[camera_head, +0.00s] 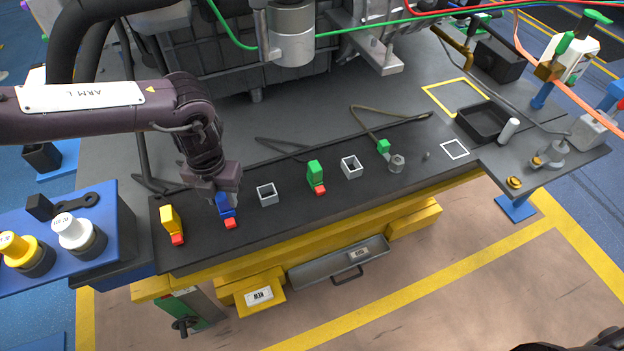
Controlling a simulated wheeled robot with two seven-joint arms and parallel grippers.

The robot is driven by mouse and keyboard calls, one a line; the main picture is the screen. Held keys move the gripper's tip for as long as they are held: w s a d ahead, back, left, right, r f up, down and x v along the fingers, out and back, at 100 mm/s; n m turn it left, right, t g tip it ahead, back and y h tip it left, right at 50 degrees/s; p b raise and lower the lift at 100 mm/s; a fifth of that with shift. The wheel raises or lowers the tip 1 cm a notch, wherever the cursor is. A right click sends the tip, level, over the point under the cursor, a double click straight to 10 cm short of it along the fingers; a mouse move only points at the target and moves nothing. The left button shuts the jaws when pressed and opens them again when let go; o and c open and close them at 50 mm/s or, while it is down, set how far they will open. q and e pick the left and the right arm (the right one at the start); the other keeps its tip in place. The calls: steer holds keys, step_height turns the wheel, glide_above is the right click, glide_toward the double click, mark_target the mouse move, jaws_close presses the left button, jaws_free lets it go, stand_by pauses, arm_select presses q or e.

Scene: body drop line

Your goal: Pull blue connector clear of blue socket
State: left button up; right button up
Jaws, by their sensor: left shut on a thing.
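The blue connector (225,206) stands on the dark bench top, with a red tab (230,223) at its front base. My left gripper (217,194) comes down from above and is shut on the connector, covering its upper part. The blue socket cannot be made out under or beside the connector, so I cannot tell whether the two are joined. A grey open square socket (267,195) stands just to the right of the connector, apart from it. My right gripper is not in view; only a dark part shows at the lower right corner.
A yellow connector (169,220) stands left of the gripper and a green connector (316,173) to the right. Another grey square socket (351,167) lies beyond. A black tray (484,122) sits at the far right.

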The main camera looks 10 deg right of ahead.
mark_target(221, 196)
arm_select(q)
steer(key=shift+r, duration=0.15)
jaws_close()
steer(key=shift+r+p, duration=0.7)
steer(key=shift+p, duration=0.05)
steer(key=shift+r+p, duration=2.55)
steer(key=shift+r, duration=0.5)
